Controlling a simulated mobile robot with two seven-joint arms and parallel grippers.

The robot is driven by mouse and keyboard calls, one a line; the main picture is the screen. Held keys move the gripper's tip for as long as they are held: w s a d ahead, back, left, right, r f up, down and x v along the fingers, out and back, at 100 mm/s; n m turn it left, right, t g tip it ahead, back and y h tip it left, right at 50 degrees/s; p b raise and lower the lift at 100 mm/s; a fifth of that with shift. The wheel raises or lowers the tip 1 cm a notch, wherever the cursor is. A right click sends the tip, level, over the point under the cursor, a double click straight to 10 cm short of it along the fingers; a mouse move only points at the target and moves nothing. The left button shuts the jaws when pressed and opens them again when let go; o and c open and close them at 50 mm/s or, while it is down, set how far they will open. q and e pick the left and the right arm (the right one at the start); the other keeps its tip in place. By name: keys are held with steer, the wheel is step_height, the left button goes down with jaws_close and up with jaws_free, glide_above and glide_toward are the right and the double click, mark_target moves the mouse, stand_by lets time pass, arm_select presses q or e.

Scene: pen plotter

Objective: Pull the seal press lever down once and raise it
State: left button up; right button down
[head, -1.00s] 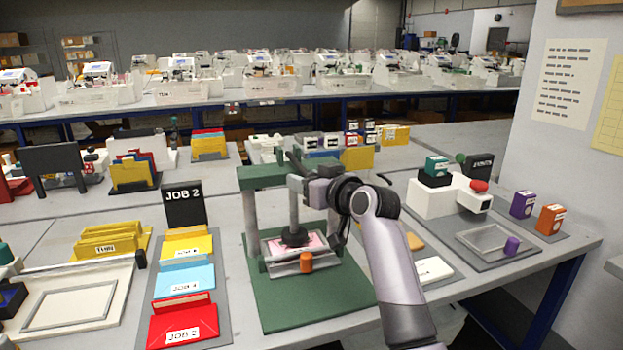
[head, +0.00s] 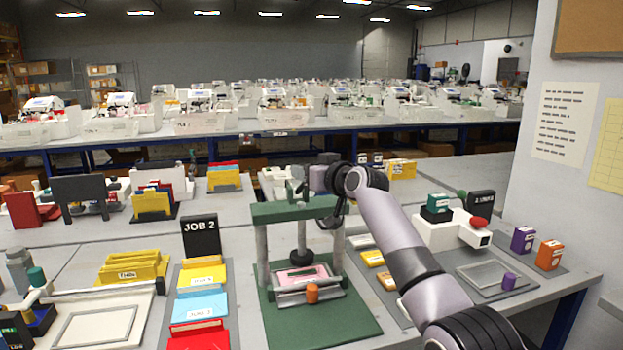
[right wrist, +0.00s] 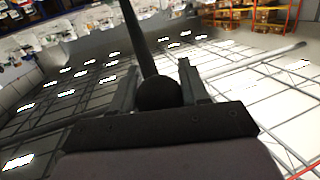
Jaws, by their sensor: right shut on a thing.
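The seal press stands on the bench as a green frame (head: 290,211) on a green base (head: 345,330). Its dark round press head (head: 301,256) hangs a little above a pink sheet (head: 300,274) on the small bed. My right gripper (head: 304,180) is above the top bar of the frame and hides much of the lever in the head view. In the right wrist view, the lever's round black knob (right wrist: 158,94) sits between my two fingers, with its dark rod (right wrist: 138,40) running away from it. My left gripper is not in view.
Left of the press are coloured folders (head: 203,304) and a JOB 2 sign (head: 201,236). To the right are a white machine (head: 445,234) and purple and orange boxes (head: 549,255). My right arm crosses the bench's right part.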

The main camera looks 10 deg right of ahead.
steer(key=shift+w+r, duration=0.25)
steer(key=shift+r, duration=0.1)
steer(key=shift+f, duration=0.1)
steer(key=c, duration=0.9)
jaws_free()
steer(key=o, duration=0.3)
steer(key=shift+w+a+f, duration=0.1)
steer(key=shift+s, duration=0.2)
steer(key=b+v, duration=0.1)
steer(key=v, duration=0.5)
steer(key=shift+s+d, duration=0.2)
steer(key=shift+s, duration=0.15)
steer(key=shift+c, duration=0.3)
